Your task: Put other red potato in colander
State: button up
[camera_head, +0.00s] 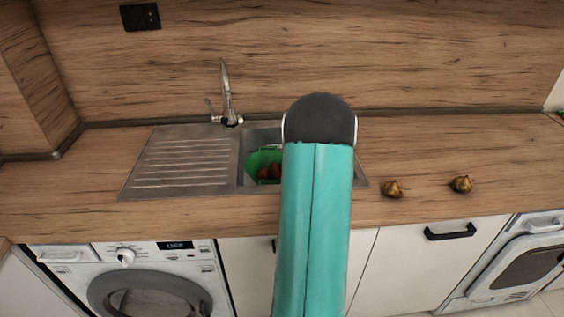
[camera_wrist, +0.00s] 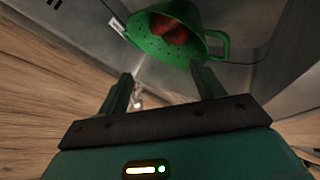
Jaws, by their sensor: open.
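A green colander (camera_head: 254,161) sits in the sink, partly hidden by my teal arm in the head view. Dark red potatoes (camera_head: 268,171) lie inside it; the exact number is hard to tell. The wrist view shows the colander (camera_wrist: 163,50) with its handle and holes, and the red potatoes (camera_wrist: 174,30) in it. My gripper (camera_wrist: 163,73) is open and empty, with its two fingers apart and the colander ahead of them. The gripper is hidden in the head view. I see no red potato outside the colander.
Two brownish, onion-like items (camera_head: 392,188) (camera_head: 461,184) lie on the wooden counter right of the sink. The metal sink has a ribbed drainboard (camera_head: 185,160) on its left and a tap (camera_head: 227,95) behind. The counter is clear at far left.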

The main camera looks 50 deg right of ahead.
jog(key=w+a+r+m+t+h, duration=0.1)
jog(key=w+a+r+h, duration=0.1)
jog(key=w+a+r, duration=0.35)
jog(key=w+a+r+m+h, duration=0.1)
jog(key=w+a+r+h, duration=0.15)
jog(key=r, duration=0.65)
jog(key=a+r+m, duration=0.3)
jog(key=a+r, duration=0.5)
jog(key=a, duration=0.4)
jog(key=s+a+f+g+y, duration=0.1)
jog(key=s+a+y, duration=0.1)
jog(key=s+a, duration=0.5)
jog(key=s+a+f+m+g+y, duration=0.1)
jog(key=s+a, duration=0.6)
jog(key=a, duration=0.9)
jog(key=s+a+f+g+y, duration=0.2)
jog(key=s+a, duration=0.5)
jog(key=a, duration=0.5)
jog(key=shift+f+m+g+y, duration=0.4)
jog(key=shift+f+y, duration=0.2)
jog(key=shift+y, duration=0.15)
jog(key=shift+d, duration=0.15)
